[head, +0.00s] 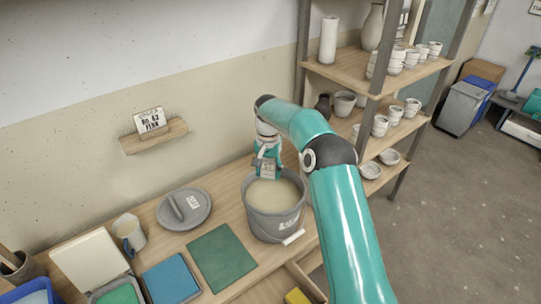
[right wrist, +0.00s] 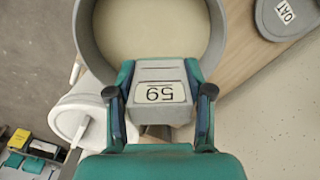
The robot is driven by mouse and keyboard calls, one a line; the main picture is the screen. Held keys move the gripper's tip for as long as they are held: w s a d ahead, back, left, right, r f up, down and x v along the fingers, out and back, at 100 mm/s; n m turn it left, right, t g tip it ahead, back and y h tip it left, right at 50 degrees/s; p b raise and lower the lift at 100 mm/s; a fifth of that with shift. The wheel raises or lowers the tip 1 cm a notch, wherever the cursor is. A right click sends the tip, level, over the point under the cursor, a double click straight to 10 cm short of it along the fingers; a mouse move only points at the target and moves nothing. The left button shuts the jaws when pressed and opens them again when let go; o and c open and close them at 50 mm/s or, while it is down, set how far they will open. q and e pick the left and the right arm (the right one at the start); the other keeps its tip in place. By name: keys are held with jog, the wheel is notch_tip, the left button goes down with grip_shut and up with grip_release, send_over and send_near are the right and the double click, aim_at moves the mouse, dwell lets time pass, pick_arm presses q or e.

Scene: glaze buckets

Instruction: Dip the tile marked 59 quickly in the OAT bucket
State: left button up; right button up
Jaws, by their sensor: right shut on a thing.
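The tile marked 59 (right wrist: 160,95) is pale grey and clamped between both fingers of my right gripper (right wrist: 160,100); its number reads upside down in the right wrist view. In the head view the right gripper (head: 267,164) holds the tile (head: 268,172) at the far side of the grey bucket (head: 262,224), over its opening. The bucket, also in the right wrist view (right wrist: 217,45), holds pale cream glaze (head: 275,195). Its front label is too small to read. I cannot tell whether the tile's lower edge touches the glaze. My left gripper is not in view.
A grey lid (head: 203,216) labelled OAT in the right wrist view (right wrist: 262,17) lies left of the bucket. A green mat (head: 222,258), blue mat (head: 172,280) and mug (head: 130,235) are further left. Shelves of pots (head: 345,68) stand right, behind my right arm.

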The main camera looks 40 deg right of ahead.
aim_at(273, 179)
jog(key=shift+s+d+r, duration=0.15)
jog(key=shift+s+d, duration=0.2)
jog(key=shift+d, duration=0.1)
jog(key=shift+d+f, duration=0.15)
jog(key=shift+f, duration=0.05)
notch_tip(273, 179, down, 4)
jog(key=b, duration=0.3)
jog(key=shift+r, duration=0.25)
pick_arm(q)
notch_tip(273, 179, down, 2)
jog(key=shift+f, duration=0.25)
pick_arm(e)
jog(key=shift+s, duration=0.15)
pick_arm(q)
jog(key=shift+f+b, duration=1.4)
jog(key=shift+b, duration=0.1)
pick_arm(e)
jog(key=shift+f, duration=2.2)
